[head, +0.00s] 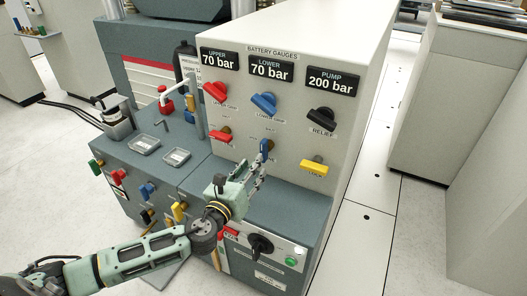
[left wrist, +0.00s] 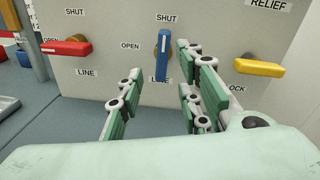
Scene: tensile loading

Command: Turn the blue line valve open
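The blue line valve (head: 265,148) is on the light front panel, below the larger blue lower-grip handle. In the left wrist view its blue handle (left wrist: 162,55) stands upright, with SHUT above it, OPEN to its left and LINE partly hidden below it. My left gripper (head: 252,176) is just in front of and below it. In the left wrist view my left gripper (left wrist: 160,88) is open, and the handle shows between its two fingers. I cannot tell whether a finger touches it. My right gripper is in neither view.
A red handle (left wrist: 66,47) lies level to the left, and a yellow handle (left wrist: 258,68) lies level to the right, close to the right finger. A black relief handle (head: 321,120) is above the yellow one. A grey-blue bench top (head: 228,180) lies below the panel.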

